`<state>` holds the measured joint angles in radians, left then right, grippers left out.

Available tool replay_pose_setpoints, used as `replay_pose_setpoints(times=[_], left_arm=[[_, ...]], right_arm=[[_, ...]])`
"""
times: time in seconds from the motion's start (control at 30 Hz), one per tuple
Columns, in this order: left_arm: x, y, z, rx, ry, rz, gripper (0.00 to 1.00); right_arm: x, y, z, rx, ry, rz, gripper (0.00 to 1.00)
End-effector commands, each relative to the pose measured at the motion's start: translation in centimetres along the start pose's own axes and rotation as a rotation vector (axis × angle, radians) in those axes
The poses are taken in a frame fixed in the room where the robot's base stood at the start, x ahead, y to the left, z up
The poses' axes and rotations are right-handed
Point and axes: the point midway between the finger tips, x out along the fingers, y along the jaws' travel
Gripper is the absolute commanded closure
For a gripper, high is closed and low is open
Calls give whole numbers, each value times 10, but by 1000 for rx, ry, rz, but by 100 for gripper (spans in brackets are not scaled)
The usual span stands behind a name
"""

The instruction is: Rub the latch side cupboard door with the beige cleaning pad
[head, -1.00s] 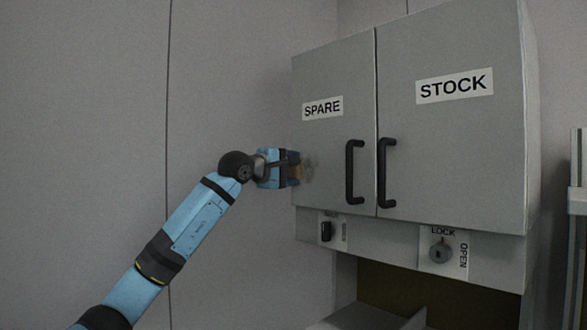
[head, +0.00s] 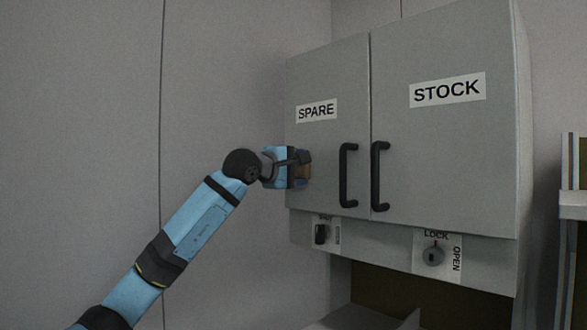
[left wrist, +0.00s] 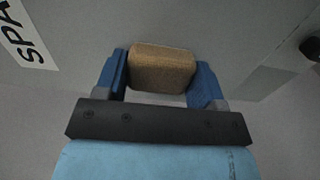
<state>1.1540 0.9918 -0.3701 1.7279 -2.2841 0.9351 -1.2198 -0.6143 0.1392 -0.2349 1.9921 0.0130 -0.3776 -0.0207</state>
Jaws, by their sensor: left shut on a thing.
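The beige cleaning pad (head: 304,171) is a small block, tan in the left wrist view (left wrist: 162,68). My left gripper (head: 300,168) is shut on it, with a blue finger at each side of the pad in the left wrist view (left wrist: 161,74). The pad is at the lower left of the SPARE door (head: 325,140), the left door of a grey wall cupboard, and appears to be against its face. A small black latch (head: 321,234) sits on the panel under this door. The pad and gripper hide part of the door's surface. My right gripper is not in view.
The STOCK door (head: 450,150) is on the right, above a key lock (head: 433,256) marked LOCK and OPEN. Two black handles, left (head: 348,175) and right (head: 379,176), stick out near the middle seam. Both doors look closed. Open space lies left of the cupboard.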

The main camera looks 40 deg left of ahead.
Motion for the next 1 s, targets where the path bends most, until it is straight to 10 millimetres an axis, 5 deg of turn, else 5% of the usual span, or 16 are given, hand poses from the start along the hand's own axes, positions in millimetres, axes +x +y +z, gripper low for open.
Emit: replay_pose_setpoints(times=[0.43, 1.0], left_arm=[[-1, 0, 27, -1, 0, 0, 56], [2, 0, -11, 0, 2, -1, 56]], right_arm=[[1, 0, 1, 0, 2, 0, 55], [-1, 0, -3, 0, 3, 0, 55]])
